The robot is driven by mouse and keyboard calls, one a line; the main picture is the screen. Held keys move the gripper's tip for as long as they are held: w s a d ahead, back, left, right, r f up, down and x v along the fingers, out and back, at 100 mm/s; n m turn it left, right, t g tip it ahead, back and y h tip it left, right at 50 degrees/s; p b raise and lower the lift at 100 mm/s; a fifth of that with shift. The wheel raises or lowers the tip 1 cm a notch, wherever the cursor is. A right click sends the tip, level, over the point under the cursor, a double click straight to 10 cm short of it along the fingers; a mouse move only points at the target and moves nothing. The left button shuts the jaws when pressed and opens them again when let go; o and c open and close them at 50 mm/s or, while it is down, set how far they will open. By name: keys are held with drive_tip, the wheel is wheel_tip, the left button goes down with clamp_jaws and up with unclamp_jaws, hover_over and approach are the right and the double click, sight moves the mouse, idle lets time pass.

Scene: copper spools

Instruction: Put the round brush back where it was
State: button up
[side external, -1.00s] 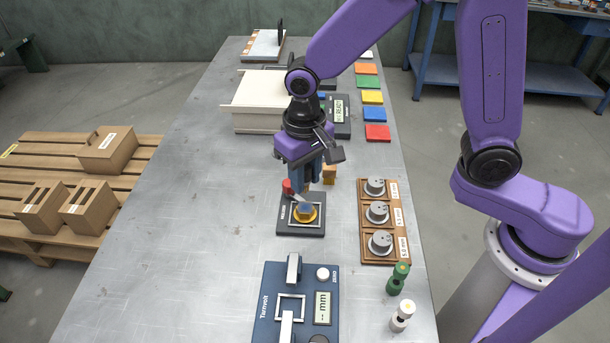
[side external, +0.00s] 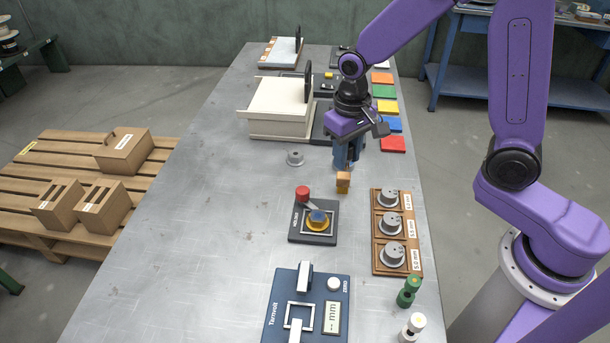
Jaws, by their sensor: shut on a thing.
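I cannot tell whether the fingers touch the block. No other round brush can be made out on the table.
A dark holder (side external: 299,237) with a gold-and-blue piece (side external: 318,220) and a red knob stands in front. A wooden tray (side external: 376,232) of grey discs lies right. A cream box (side external: 277,108) stands behind.

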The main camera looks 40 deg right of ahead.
drive_tip(key=w+a+f, duration=0.2)
drive_tip(key=w+f, duration=0.1)
drive_tip(key=w, duration=0.3)
hover_over(305, 184)
wheel_tip(305, 184, down, 5)
drive_tip(key=shift+s+f, duration=0.15)
drive_tip(key=shift+f, duration=1.7)
drive_tip(key=shift+f, duration=0.1)
drive_tip(key=o, duration=0.9)
drive_tip(key=shift+o, duration=0.2)
